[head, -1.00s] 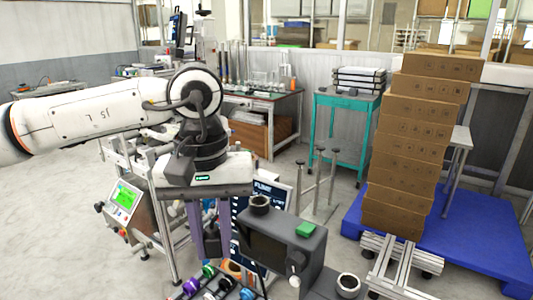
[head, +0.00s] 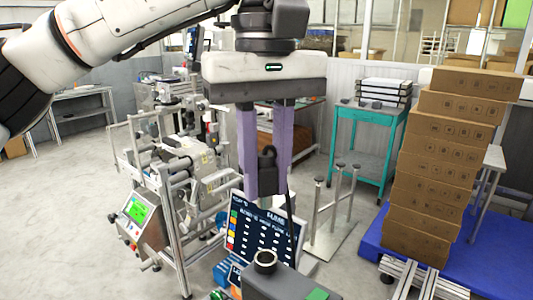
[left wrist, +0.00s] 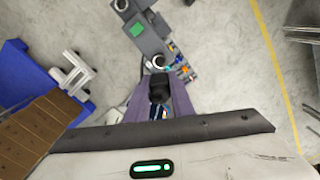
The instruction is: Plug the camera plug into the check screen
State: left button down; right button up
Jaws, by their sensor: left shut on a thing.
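My left gripper (head: 267,197) is raised in the middle of the head view, its two purple fingers pointing down. It is shut on a black plug (head: 267,165), which also shows between the fingers in the left wrist view (left wrist: 160,88). A dark cable hangs from the plug. My right gripper is not in view.
A dark board with coloured squares (head: 262,238) stands behind the box. A metal-framed machine (head: 180,170) is at the left. A rack with upright posts (head: 335,205) and stacked cartons (head: 440,165) on a blue pallet are at the right.

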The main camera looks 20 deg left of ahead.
aim_at(265, 206)
pick_arm(q)
notch_tip(265, 206, down, 5)
jog(key=shift+r+b, duration=0.15)
jog(key=shift+b, duration=0.65)
jog(key=shift+f+b, duration=0.7)
jog(key=shift+f, duration=0.45)
jog(key=shift+f+b, duration=1.35)
jog(key=shift+f, duration=0.7)
jog(key=c, duration=1.5)
grip_release()
jog(key=shift+r, duration=0.1)
jog(key=shift+o, duration=0.2)
notch_tip(265, 206, up, 10)
jog(key=shift+r+p, duration=0.15)
jog(key=shift+p, duration=0.9)
